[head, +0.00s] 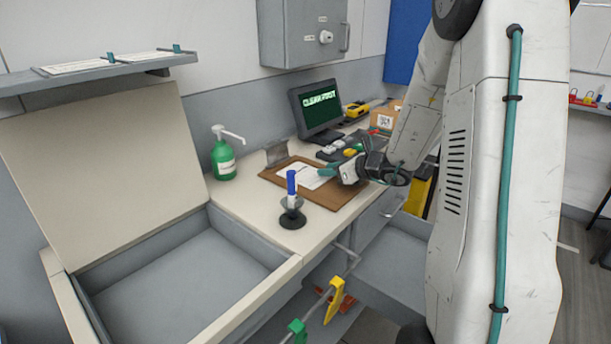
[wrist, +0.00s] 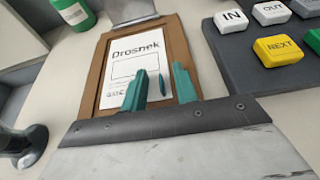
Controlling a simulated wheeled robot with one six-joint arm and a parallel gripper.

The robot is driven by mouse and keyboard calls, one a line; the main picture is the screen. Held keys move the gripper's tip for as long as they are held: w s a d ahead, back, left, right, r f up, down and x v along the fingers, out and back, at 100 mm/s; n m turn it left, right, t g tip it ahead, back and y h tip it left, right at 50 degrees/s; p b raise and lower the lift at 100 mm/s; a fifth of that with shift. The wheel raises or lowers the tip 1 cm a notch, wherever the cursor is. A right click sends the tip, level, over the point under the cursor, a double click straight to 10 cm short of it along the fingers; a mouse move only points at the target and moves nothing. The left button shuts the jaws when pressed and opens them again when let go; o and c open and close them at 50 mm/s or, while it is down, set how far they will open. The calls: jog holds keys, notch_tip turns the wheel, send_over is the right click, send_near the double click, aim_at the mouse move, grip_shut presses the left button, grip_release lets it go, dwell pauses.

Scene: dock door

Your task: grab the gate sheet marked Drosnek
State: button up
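The white gate sheet marked Drosnek (wrist: 130,55) lies on a brown board (wrist: 98,82) with a metal clip at its top end. In the head view the sheet (head: 306,179) rests on the same board (head: 340,194) on the counter. My gripper (wrist: 160,72) has its two teal fingers apart, with nothing held between them. The fingers overlap the lower right part of the sheet in the wrist view and hide some of it. A small teal pen-like item (wrist: 161,84) shows between them. In the head view my gripper (head: 328,172) is close over the board.
A pen stand (head: 292,215) with a blue pen is in front of the board. A green pump bottle (head: 223,155) stands left, near an open-lidded bin (head: 180,290). A monitor (head: 316,108) is behind. A keypad (wrist: 240,60) with large keys lies right of the board.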

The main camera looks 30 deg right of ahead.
grip_shut()
jog(key=shift+r, duration=0.1)
